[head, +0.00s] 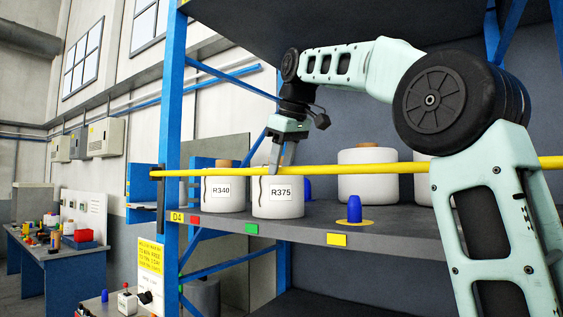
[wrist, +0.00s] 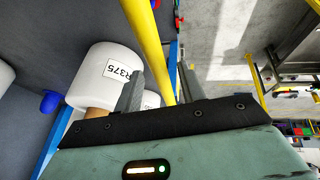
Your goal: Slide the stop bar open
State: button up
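The yellow stop bar (head: 380,168) runs level across the front of the shelf, above its edge. My gripper (head: 276,168) points down at the bar, in front of the bobbin marked R375. In the wrist view the stop bar (wrist: 149,40) passes between the two open fingers of my gripper (wrist: 160,70), with gaps seen on both sides. I cannot tell whether either finger touches it.
White bobbins R340 (head: 222,190) and R375 (head: 278,204) stand on the shelf (head: 310,228) just behind the bar. A blue table (head: 30,247) with small items stands at far left.

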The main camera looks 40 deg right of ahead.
aim_at(299, 167)
grip_shut()
notch_tip(299, 167, down, 18)
jog(key=b, duration=1.3)
jog(key=shift+r, duration=0.25)
grip_release()
jog(key=shift+r, duration=0.15)
jog(key=p+v, duration=0.2)
jog(key=v, duration=1.5)
jog(key=shift+a, duration=0.1)
